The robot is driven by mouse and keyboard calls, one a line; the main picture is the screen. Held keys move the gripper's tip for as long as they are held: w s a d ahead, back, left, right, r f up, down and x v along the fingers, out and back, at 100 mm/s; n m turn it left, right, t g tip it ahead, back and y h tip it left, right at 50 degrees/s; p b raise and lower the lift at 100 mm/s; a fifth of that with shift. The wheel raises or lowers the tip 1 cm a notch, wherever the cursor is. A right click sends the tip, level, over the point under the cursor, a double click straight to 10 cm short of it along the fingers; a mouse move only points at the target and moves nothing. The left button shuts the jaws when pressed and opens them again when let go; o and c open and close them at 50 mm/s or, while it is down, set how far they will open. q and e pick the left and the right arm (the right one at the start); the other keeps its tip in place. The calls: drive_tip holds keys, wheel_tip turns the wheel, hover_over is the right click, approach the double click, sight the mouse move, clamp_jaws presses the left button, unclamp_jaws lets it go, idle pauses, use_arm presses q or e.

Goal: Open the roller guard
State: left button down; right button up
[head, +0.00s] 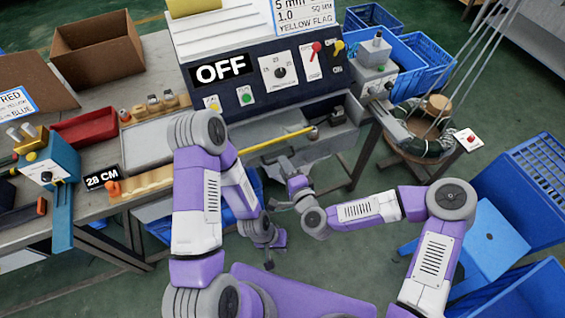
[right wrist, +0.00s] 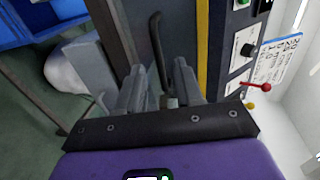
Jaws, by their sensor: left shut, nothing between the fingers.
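The roller guard (head: 290,153) appears to be the grey panel below the yellow bar (head: 275,141) on the machine front. The yellow bar also shows in the right wrist view (right wrist: 202,45). In that view a dark curved handle (right wrist: 157,45) stands out from the guard's grey face. My right gripper (head: 290,172) is just in front of the guard. Its two fingers (right wrist: 160,85) are apart, with the handle's lower end between or just beyond them; I cannot tell whether they touch it. My left gripper (head: 268,262) is shut and empty, low over the floor, away from the guard.
The machine's control panel (head: 265,80) shows an OFF sign, a dial and levers. A wooden reel of dark cable (head: 425,140) stands at the right. Blue crates (head: 540,175) and a blue stool (head: 487,240) are on the right. The workbench (head: 90,205) fills the left.

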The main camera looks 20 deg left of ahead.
drive_tip(key=v, duration=0.5)
idle(0.4)
drive_tip(key=s+d+f+n+g+h, duration=0.2)
drive_tip(key=s+d+f+n+g, duration=0.15)
drive_tip(key=f, duration=0.35)
drive_tip(key=s+d+f+n+g+h, duration=0.1)
drive_tip(key=s+d+f+n+g, duration=0.15)
drive_tip(key=d+f, duration=0.4)
drive_tip(key=s+d+f+n+g+h, duration=0.1)
drive_tip(key=s+d+f+g+h, duration=0.2)
drive_tip(key=d, duration=0.7)
drive_tip(key=s+f+g, duration=0.2)
drive_tip(key=s+f, duration=0.2)
drive_tip(key=shift+s, duration=0.4)
